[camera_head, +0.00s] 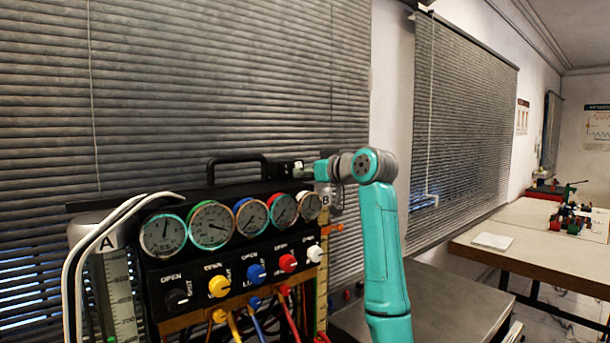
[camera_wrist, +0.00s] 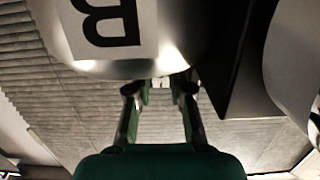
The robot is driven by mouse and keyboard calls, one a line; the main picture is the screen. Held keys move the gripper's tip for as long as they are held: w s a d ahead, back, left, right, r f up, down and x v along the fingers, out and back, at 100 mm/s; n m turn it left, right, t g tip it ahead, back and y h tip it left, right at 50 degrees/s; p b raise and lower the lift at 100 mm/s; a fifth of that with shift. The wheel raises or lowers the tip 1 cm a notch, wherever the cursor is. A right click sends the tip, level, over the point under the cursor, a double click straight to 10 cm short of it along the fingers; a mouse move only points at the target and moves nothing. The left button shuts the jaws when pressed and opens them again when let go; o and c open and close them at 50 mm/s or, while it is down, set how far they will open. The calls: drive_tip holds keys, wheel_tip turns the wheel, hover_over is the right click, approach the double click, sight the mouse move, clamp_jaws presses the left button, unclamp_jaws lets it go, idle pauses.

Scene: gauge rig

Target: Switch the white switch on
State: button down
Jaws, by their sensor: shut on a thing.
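My gripper (camera_head: 303,168) is at the top right of the gauge rig, beside a small black box (camera_head: 284,170). In the wrist view my gripper (camera_wrist: 160,88) has its two fingertips closed in on a small white piece, the white switch (camera_wrist: 160,82). Only a little of the switch shows between the fingertips, so its on or off position cannot be told. In the head view the gripper and wrist mostly hide that spot. A separate white knob (camera_head: 314,253) sits on the rig's front panel, well below the gripper.
The rig carries several round gauges (camera_head: 211,225) and coloured knobs, with hoses below. A black carry handle (camera_head: 236,161) stands on top, left of the gripper. Cylinder B (camera_wrist: 185,25) is very close to the fingers. A grey table (camera_head: 450,300) lies at right.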

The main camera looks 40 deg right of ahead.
drive_tip(key=shift+r+g, duration=0.25)
drive_tip(key=shift+g, duration=0.55)
drive_tip(key=shift+r+g, duration=0.2)
drive_tip(key=shift+g, duration=0.6)
drive_tip(key=c, duration=1.3)
unclamp_jaws()
drive_tip(key=shift+s, duration=0.1)
drive_tip(key=v, duration=1.1)
drive_tip(key=shift+s+r, duration=0.2)
drive_tip(key=shift+s, duration=0.15)
